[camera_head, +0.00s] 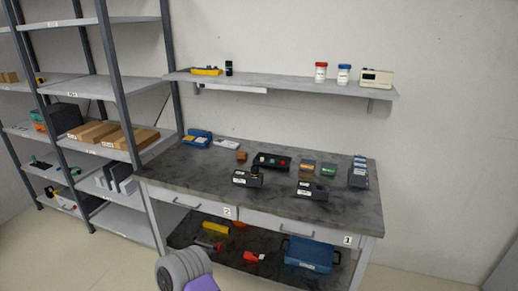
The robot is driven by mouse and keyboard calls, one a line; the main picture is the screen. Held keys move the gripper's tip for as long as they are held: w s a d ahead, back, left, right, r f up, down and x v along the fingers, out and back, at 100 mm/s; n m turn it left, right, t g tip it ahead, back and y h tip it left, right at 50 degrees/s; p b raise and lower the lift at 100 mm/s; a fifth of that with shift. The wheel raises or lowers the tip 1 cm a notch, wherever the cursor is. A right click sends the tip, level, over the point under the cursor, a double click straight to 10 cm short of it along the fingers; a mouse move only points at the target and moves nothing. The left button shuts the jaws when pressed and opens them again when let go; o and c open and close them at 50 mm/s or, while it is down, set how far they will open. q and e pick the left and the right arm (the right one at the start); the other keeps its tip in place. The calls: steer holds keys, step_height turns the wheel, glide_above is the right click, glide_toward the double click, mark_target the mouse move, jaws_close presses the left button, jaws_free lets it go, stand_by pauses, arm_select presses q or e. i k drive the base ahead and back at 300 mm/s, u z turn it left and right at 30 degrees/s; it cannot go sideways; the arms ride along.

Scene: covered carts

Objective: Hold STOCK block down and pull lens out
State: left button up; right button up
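Two dark blocks with white labels stand near the front of the bench top. The left block (241,179) has a small round dark piece with a touch of orange (255,171) on its top, which may be the lens. The right block (304,193) is similar in shape. The labels are too small to read, so I cannot tell which one is the STOCK block. A grey, ringed arm part with a purple area shows at the bottom edge, probably mine. Neither gripper is in view.
The grey bench top (345,209) also holds a black tray (287,164), small orange and green boxes, a stack (358,172) and a blue case (197,138). A wall shelf (280,84) hangs above. A shelving rack (107,62) stands left. The bench's front right is clear.

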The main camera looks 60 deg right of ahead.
mark_target(255, 169)
steer(key=z, duration=0.9)
steer(key=i, duration=1.05)
steer(key=z, duration=1.2)
